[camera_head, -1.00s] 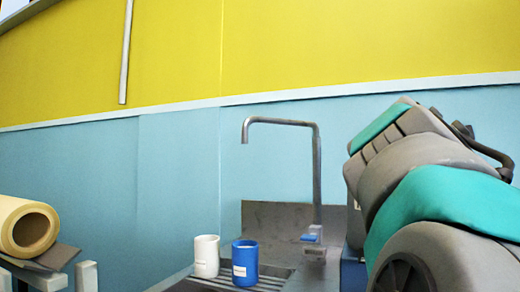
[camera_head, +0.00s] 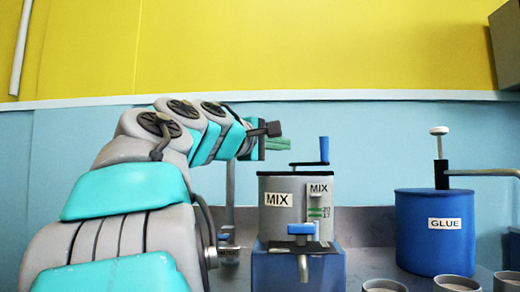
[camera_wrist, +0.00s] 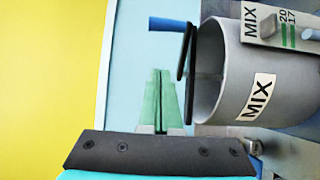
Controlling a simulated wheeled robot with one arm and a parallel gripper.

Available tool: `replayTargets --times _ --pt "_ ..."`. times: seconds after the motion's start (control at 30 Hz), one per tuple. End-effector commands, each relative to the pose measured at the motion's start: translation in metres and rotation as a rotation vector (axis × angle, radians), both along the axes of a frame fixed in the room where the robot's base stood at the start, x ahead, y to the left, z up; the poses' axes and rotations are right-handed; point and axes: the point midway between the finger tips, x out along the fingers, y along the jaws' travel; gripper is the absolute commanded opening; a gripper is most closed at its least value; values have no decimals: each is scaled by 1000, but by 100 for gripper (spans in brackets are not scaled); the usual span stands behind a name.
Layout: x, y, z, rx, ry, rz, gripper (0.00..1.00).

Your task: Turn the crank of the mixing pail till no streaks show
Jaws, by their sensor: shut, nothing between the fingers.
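The grey mixing pail (camera_head: 277,222) stands upright on a blue block (camera_head: 271,268), with MIX labels and a blue tap lever (camera_head: 301,229) on its front. Its crank has a dark bar (camera_head: 308,164) over the top and an upright blue handle (camera_head: 324,150) at the right end. My gripper (camera_head: 288,144) is shut and empty, above the pail and left of the handle. In the wrist view my green fingers (camera_wrist: 160,72) are together, apart from the pail (camera_wrist: 224,75) and the crank handle (camera_wrist: 167,24). The pail's contents are hidden, so I cannot see streaks.
A blue GLUE pail (camera_head: 434,232) with a pump and long spout stands at the right. Several small grey cups (camera_head: 385,286) line the front right edge. A grey box (camera_head: 506,45) shows at the upper right. The air right of the crank handle is clear.

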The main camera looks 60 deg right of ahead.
Motion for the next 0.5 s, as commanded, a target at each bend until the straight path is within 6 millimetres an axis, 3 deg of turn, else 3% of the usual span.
replayTargets --times 0.07,0.5 --pt "11 11 0 0 2 2 0" --pt "28 89 1 -3 2 3 0"
